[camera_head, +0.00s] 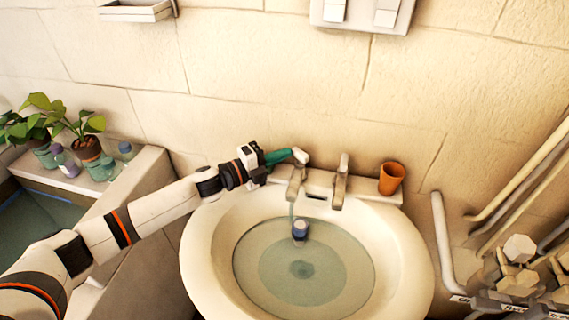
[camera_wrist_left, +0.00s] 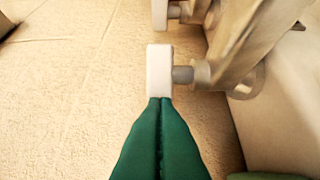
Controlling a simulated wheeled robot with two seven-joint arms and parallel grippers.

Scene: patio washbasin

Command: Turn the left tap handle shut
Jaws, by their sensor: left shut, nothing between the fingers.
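The white basin (camera_head: 207,246) holds water and has two taps at its back edge. The left tap (camera_head: 295,187) has a white handle (camera_head: 300,156) on top, and a thin stream of water seems to fall from its spout. My left gripper (camera_head: 290,154) reaches in from the left with its green fingers shut and empty. Its fingertips are at the left tap handle. In the left wrist view the shut fingertips (camera_wrist_left: 160,101) meet the lower end of the white handle (camera_wrist_left: 159,70) and appear to touch it. My right gripper is not in view.
The right tap (camera_head: 341,185) stands beside the left one. A terracotta cup (camera_head: 391,178) stands on the basin's back right rim. A small blue and white object (camera_head: 300,230) is in the water. Pipes (camera_head: 443,245) are at right; potted plants (camera_head: 86,146) and jars are at left.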

